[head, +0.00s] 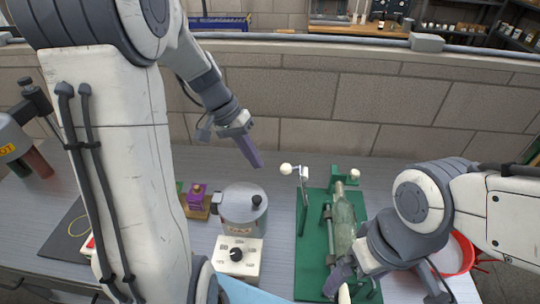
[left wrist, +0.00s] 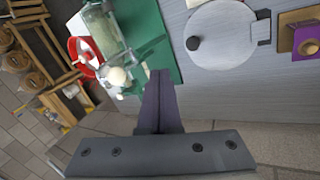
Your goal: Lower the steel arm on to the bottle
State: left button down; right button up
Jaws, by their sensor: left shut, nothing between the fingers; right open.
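A green glass bottle (head: 343,222) appears to lie lengthwise in a green fixture on a green board (head: 312,255). It also shows in the left wrist view (left wrist: 103,30). A thin steel arm (head: 304,190) with a white ball knob (head: 286,169) stands raised at the board's far left, apart from the bottle. In the left wrist view a white knob (left wrist: 117,76) is just left of my fingers. My left gripper (head: 258,163) is shut and empty, above and left of the steel arm. My right gripper (head: 345,281) is open at the bottle's near end, which it partly hides.
A grey lidded pot (head: 242,208), a white box with a black dial (head: 238,258) and a purple block (head: 196,196) stand left of the board. A red-rimmed bowl (head: 460,253) is at right, partly behind my right arm. A block wall (head: 330,105) rises behind the bench.

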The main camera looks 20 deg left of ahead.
pick_arm(q)
jog(key=d, duration=0.1)
jog(key=d+p, duration=0.2)
jog(key=d, duration=0.1)
jog(key=shift+w+r, duration=0.15)
jog(key=shift+r, duration=0.1)
jog(key=shift+r, duration=0.1)
